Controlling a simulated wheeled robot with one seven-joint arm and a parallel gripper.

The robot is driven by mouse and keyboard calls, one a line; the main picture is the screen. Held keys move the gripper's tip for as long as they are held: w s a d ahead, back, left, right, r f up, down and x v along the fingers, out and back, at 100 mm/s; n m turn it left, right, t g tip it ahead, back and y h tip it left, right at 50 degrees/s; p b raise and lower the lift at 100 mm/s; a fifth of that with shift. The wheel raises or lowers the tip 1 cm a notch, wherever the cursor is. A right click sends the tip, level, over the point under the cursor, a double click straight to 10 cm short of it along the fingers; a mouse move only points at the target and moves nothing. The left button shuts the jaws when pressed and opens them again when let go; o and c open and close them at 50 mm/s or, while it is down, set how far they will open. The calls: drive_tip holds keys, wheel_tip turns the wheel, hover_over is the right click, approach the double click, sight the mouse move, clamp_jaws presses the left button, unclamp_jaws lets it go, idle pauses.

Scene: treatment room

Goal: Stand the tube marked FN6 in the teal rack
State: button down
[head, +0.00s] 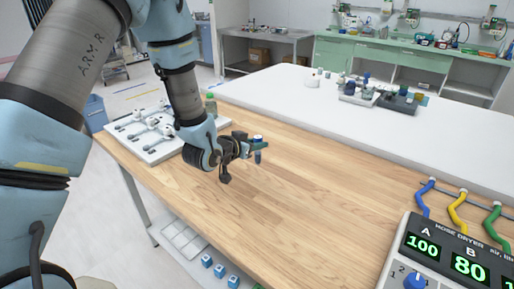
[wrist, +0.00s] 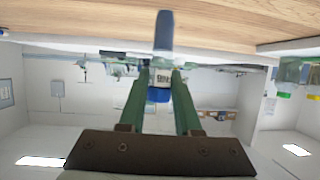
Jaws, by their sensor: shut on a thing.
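My gripper (head: 259,147) is above the wooden table, shut on a capped tube (head: 257,157). In the wrist view the tube (wrist: 164,32) sits between the green fingers of my gripper (wrist: 160,82). It has a blue cap, a white label and a dark grey-blue body; the label's print is too small to read. In the head view the tube hangs about upright, cap up, clear of the tabletop. I cannot make out a teal rack for certain; small dark and grey holders (head: 398,103) with items stand on the white counter at the back.
The wooden table (head: 290,200) is clear around and below my gripper. A white tray (head: 150,152) with several pale pieces lies at the left, a green bottle (head: 211,104) behind it. A hose dryer unit (head: 450,258) with coloured hoses stands at the front right.

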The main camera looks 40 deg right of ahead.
drive_tip(key=shift+f, duration=1.05)
drive_tip(key=shift+f, duration=0.15)
drive_tip(key=c, duration=0.6)
unclamp_jaws()
drive_tip(key=shift+r+p, duration=0.3)
drive_tip(key=v, duration=1.2)
